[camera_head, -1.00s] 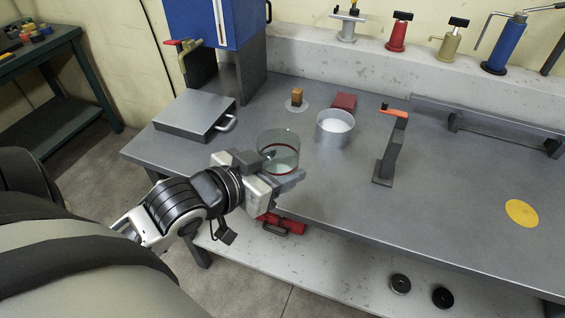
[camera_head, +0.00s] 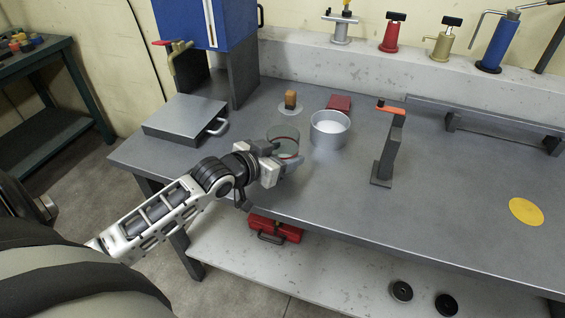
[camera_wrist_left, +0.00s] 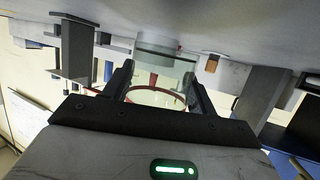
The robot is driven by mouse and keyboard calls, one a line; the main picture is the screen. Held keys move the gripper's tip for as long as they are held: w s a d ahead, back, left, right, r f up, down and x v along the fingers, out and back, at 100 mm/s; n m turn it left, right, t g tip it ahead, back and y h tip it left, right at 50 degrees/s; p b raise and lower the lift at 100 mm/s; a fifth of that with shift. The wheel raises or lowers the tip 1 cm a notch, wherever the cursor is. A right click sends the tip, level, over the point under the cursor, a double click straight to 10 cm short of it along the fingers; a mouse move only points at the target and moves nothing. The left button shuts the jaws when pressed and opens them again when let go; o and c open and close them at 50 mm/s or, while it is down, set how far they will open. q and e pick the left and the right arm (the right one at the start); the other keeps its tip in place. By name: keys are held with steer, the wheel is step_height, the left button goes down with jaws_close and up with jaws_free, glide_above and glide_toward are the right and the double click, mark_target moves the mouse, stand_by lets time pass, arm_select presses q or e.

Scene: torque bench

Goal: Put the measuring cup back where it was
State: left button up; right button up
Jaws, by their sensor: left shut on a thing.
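The measuring cup (camera_head: 284,137) is a clear glass cylinder with a red ring. My left gripper (camera_head: 284,163) is shut on it, over the bench just left of the metal pot. In the left wrist view the cup (camera_wrist_left: 157,97) sits between the two fingers of my left gripper (camera_wrist_left: 158,92). The cup looks upright in the head view; whether its base touches the bench I cannot tell. My right gripper is not in view.
A metal pot (camera_head: 330,129) with white contents stands right of the cup. A wooden block (camera_head: 290,99) on a pale disc, a red block (camera_head: 339,103), a grey case (camera_head: 185,121) and an orange-handled stand (camera_head: 389,150) are around. A yellow disc (camera_head: 526,211) lies on the right.

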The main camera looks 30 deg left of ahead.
arm_select(q)
steer(key=shift+f, duration=1.2)
steer(key=shift+s+f, duration=0.1)
steer(key=o, duration=1.2)
steer(key=v, duration=1.2)
steer(key=shift+d, duration=0.1)
